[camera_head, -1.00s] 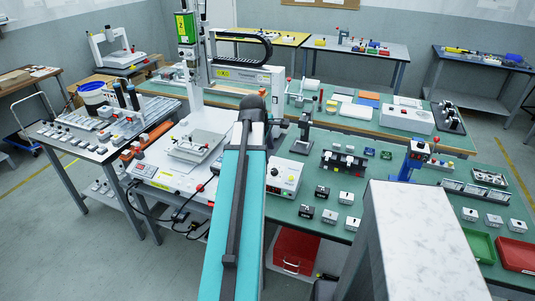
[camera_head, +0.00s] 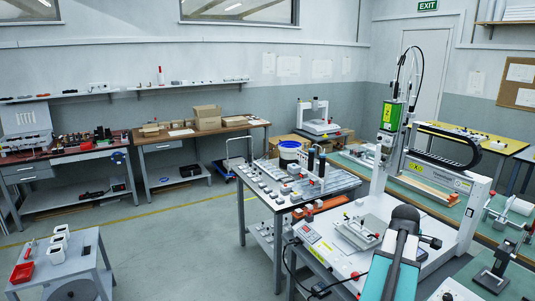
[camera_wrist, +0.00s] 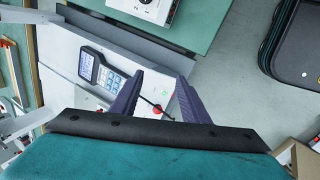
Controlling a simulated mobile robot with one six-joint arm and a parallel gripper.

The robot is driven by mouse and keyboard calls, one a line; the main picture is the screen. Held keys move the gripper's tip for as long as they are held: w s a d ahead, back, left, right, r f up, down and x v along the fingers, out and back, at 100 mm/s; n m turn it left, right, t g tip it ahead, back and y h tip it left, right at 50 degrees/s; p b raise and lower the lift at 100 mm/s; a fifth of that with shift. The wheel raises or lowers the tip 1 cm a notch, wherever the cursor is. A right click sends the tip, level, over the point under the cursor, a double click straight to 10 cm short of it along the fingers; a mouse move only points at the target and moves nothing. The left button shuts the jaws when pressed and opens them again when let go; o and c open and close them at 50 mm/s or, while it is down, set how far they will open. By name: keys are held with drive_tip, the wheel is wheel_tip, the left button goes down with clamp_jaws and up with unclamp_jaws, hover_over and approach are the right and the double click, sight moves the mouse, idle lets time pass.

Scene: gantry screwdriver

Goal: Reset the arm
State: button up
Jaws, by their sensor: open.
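My gripper (camera_wrist: 158,92) shows in the wrist view with its two dark fingers spread apart and nothing between them. My teal arm (camera_head: 393,270) rises at the lower right of the head view, in front of the gantry screwdriver machine's white base. The gantry machine (camera_head: 392,117) has a green screwdriver unit on its column. My gripper's fingers are not visible in the head view.
A grey parts table (camera_head: 331,186) stands left of the gantry machine. A small cart with a red tray (camera_head: 21,273) is at the lower left. Workbenches line the back left wall. The floor (camera_head: 170,255) between them is clear. A black case (camera_wrist: 296,50) lies at the wrist view's right.

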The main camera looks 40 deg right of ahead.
drive_tip(key=w+a+f+n+y, duration=0.1)
drive_tip(key=w+a+f, duration=0.2)
drive_tip(key=w+f, duration=0.15)
drive_tip(key=w+a+f+n, duration=0.1)
drive_tip(key=w+a+f, duration=0.2)
drive_tip(key=w, duration=0.3)
drive_tip(key=w+a+f+n+y, duration=0.1)
drive_tip(key=w+a+f+n, duration=0.1)
drive_tip(key=w+a+f, duration=0.55)
drive_tip(key=w+a+f+n+g+y, duration=0.15)
drive_tip(key=a+f, duration=0.35)
drive_tip(key=a, duration=0.5)
drive_tip(key=w+a+f+n, duration=0.2)
drive_tip(key=w+a+f, duration=0.35)
drive_tip(key=a, duration=0.35)
drive_tip(key=s+a+f+g, duration=0.1)
drive_tip(key=s+a+f, duration=0.1)
drive_tip(key=a+f, duration=0.6)
drive_tip(key=s+a+f+g, duration=0.1)
drive_tip(key=s+a+f, duration=0.25)
drive_tip(key=a, duration=0.85)
drive_tip(key=s+a+f+m+g, duration=0.2)
drive_tip(key=s+a+f+m, duration=0.5)
drive_tip(key=s+a, duration=0.4)
drive_tip(key=shift+s+f+y, duration=0.35)
drive_tip(key=shift+s, duration=0.3)
drive_tip(key=shift+a+m, duration=0.1)
drive_tip(key=shift+m, duration=0.15)
